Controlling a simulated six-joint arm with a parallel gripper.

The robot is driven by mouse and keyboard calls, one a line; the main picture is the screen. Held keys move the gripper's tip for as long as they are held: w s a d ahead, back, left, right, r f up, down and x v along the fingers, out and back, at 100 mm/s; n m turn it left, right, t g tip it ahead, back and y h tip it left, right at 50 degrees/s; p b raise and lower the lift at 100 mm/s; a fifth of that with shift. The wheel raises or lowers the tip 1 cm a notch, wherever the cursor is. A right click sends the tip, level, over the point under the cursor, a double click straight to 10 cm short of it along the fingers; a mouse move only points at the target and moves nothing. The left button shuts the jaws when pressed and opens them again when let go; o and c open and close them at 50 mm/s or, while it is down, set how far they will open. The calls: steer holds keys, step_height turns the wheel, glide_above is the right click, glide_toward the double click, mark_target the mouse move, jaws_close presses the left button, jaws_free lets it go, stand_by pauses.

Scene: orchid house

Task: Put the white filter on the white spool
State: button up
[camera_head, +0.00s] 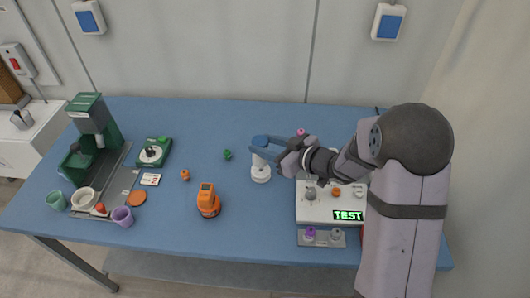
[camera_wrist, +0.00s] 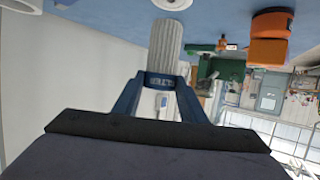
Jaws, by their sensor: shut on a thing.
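My gripper (camera_head: 262,143) has blue fingers and is shut on the white filter, a pale ribbed cylinder (camera_wrist: 165,45). In the wrist view (camera_wrist: 160,82) the fingers grip one end of the filter, and its other end points at the table. In the head view the filter (camera_head: 261,159) shows as a small white piece below the fingers. The white spool (camera_head: 261,175) stands on the blue table directly under it. A white round part of the spool shows at the top of the wrist view (camera_wrist: 172,4). I cannot tell whether filter and spool touch.
An orange device (camera_head: 208,203) stands left of the spool on the blue table (camera_head: 255,225). A small green piece (camera_head: 228,155) and an orange piece (camera_head: 185,175) lie nearby. A pale panel with a TEST display (camera_head: 348,215) is at right. A green machine (camera_head: 90,125) stands far left.

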steer(key=shift+f, duration=1.7)
steer(key=shift+f, duration=0.1)
steer(key=shift+f, duration=0.1)
steer(key=o, duration=1.1)
steer(key=shift+r, duration=0.3)
steer(key=shift+s+d, duration=0.15)
steer(key=shift+d, duration=0.1)
steer(key=v, duration=1.1)
steer(key=shift+s+b, duration=0.2)
steer(key=shift+b, duration=0.25)
